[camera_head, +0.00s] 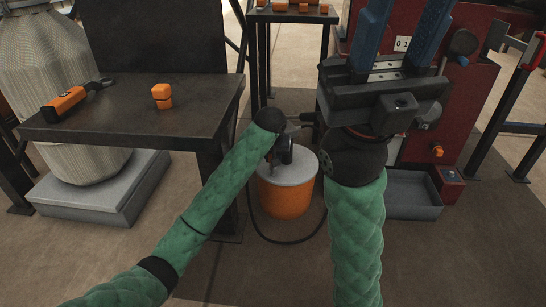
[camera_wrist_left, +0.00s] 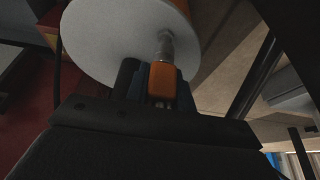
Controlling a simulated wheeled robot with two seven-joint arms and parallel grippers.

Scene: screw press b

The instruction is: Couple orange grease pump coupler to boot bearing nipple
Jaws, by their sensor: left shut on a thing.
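My left gripper (camera_head: 284,152) is by the lid of the orange grease pump pail (camera_head: 284,200). In the left wrist view, its dark fingers (camera_wrist_left: 150,82) are shut on the orange coupler (camera_wrist_left: 162,80). A silver metal end (camera_wrist_left: 165,46) of the coupler points toward the pail's grey lid (camera_wrist_left: 110,40); I cannot tell whether it touches. My right gripper (camera_head: 400,30) has its blue fingers spread apart in front of the red press (camera_head: 470,105); their tips leave the top of the picture. A small orange part (camera_head: 437,151) shows low on the press. I cannot make out the bearing nipple.
A dark table (camera_head: 130,115) at left holds an orange-black tool (camera_head: 68,101) and an orange block (camera_head: 162,96). A white sack (camera_head: 45,60) stands behind it on a grey platform (camera_head: 100,190). A black hose (camera_head: 255,225) curves around the pail. A grey tray (camera_head: 412,195) lies right.

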